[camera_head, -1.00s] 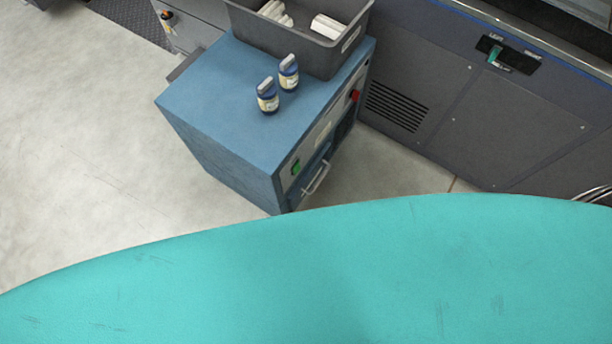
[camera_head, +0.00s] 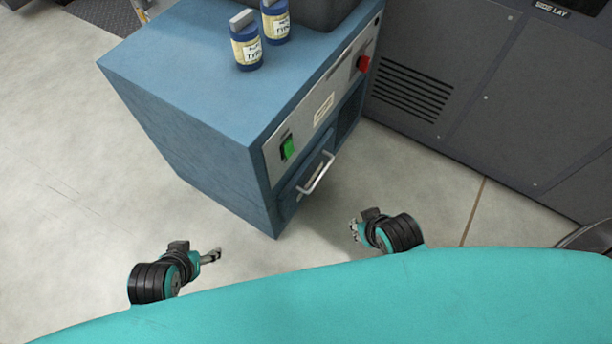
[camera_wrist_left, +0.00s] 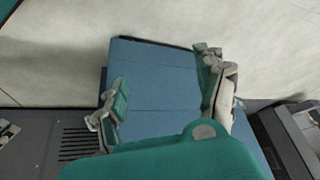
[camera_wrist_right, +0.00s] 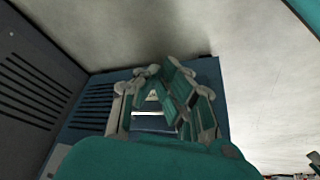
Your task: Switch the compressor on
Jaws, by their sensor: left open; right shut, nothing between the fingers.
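The compressor is a blue cabinet (camera_head: 195,110) standing on the floor ahead of me. Its grey front panel carries a green switch (camera_head: 287,147) near the left end and a red button (camera_head: 363,63) near the right end. Whether the switch is on or off cannot be told. My left gripper (camera_head: 212,256) is open and empty, low in front of the cabinet's left side. Blue cabinet surface (camera_wrist_left: 160,65) shows between its fingers in the left wrist view. My right gripper (camera_head: 354,230) is shut and empty, right of the cabinet's front and apart from it.
A silver handle (camera_head: 317,172) sticks out below the front panel. A grey machine with vents (camera_head: 413,92) stands at the right. The floor at the left (camera_head: 60,160) is clear.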

